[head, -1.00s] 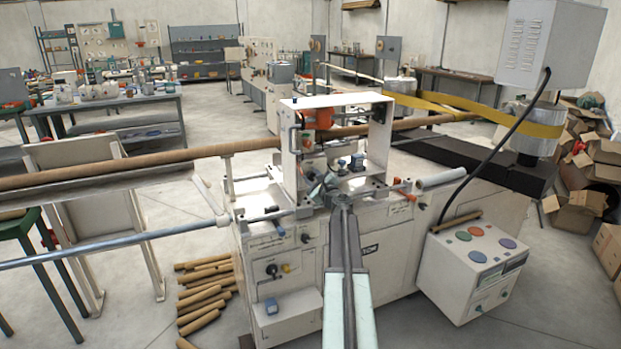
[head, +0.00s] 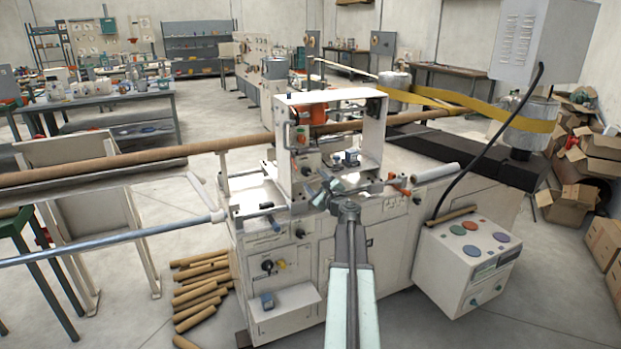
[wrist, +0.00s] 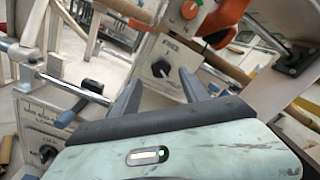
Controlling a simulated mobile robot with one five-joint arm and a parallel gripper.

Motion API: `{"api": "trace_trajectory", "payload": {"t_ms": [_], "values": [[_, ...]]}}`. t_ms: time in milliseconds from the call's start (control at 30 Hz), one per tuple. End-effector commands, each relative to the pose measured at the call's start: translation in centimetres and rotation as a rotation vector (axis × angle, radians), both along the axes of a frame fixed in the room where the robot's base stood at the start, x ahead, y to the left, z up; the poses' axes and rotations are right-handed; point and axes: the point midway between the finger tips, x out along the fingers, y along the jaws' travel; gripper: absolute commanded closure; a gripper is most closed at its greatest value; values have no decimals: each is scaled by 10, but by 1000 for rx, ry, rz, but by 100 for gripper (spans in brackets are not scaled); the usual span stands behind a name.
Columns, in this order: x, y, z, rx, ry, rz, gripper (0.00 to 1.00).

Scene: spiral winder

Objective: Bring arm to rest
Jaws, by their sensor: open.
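My gripper (head: 330,186) is over the front of the cream winding machine (head: 385,229), at the front of its box-shaped housing. In the wrist view the two fingers of my gripper (wrist: 160,92) stand apart with nothing between them. Beyond the fingers a panel with a black knob (wrist: 161,68) shows, and a green button on an orange-red part (wrist: 190,9) is above it. My arm reaches forward from the bottom of the head view.
A long brown tube (head: 110,160) runs through the machine. A steel rod (head: 110,240) sticks out to the left. Cardboard tubes (head: 200,290) lie on the floor.

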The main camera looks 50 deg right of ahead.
Motion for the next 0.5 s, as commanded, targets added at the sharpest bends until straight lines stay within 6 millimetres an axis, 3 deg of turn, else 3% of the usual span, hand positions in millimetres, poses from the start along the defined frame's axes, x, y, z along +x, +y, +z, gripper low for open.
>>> {"api": "trace_trajectory", "payload": {"t_ms": [367,433,500], "values": [[1,0,0,0,1,1,47],[4,5,0,-8,7,12,47],[16,24,-1,-42,37,52,47]]}}
